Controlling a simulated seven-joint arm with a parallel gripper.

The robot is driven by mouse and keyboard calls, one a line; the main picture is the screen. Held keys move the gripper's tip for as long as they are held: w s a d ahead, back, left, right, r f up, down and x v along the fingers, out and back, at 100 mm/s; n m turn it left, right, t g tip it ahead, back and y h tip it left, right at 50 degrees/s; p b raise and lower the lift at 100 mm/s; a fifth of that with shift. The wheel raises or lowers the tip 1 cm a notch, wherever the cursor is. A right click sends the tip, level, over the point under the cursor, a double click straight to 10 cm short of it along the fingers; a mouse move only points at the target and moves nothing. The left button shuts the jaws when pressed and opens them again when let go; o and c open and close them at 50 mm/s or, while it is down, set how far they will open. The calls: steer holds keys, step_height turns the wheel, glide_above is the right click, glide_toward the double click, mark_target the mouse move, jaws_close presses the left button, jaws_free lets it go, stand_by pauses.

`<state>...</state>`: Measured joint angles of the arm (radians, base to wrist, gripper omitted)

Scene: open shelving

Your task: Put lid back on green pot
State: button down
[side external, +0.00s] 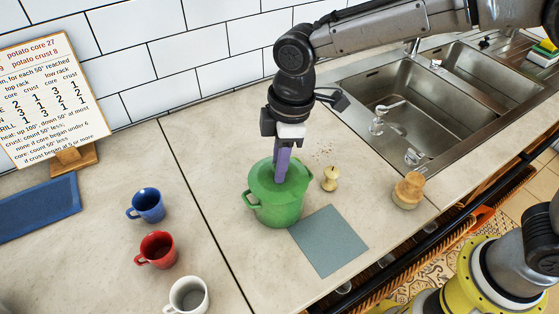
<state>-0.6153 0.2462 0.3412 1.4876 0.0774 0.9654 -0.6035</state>
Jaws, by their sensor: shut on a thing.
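The green pot (277,212) stands on the counter in the middle of the side external view, with one handle showing at its left. The green lid (262,180) is at the top of the pot, covering its opening. It looks close to level; whether it is fully seated all round I cannot tell. My gripper (281,175) points straight down over the lid, its purple fingers shut at the lid's middle. The lid's knob is hidden between the fingers.
A grey-blue square mat (329,241) lies right of the pot. A small pale wooden object (330,179) and a wooden jar (408,190) stand nearby. Blue (148,205), red (157,250) and white (188,295) mugs stand left. The sink (396,108) is at right.

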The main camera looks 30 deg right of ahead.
steer(key=shift+c, duration=0.6)
jaws_free()
steer(key=shift+r, duration=3.5)
jaws_close()
steer(key=shift+f, duration=0.25)
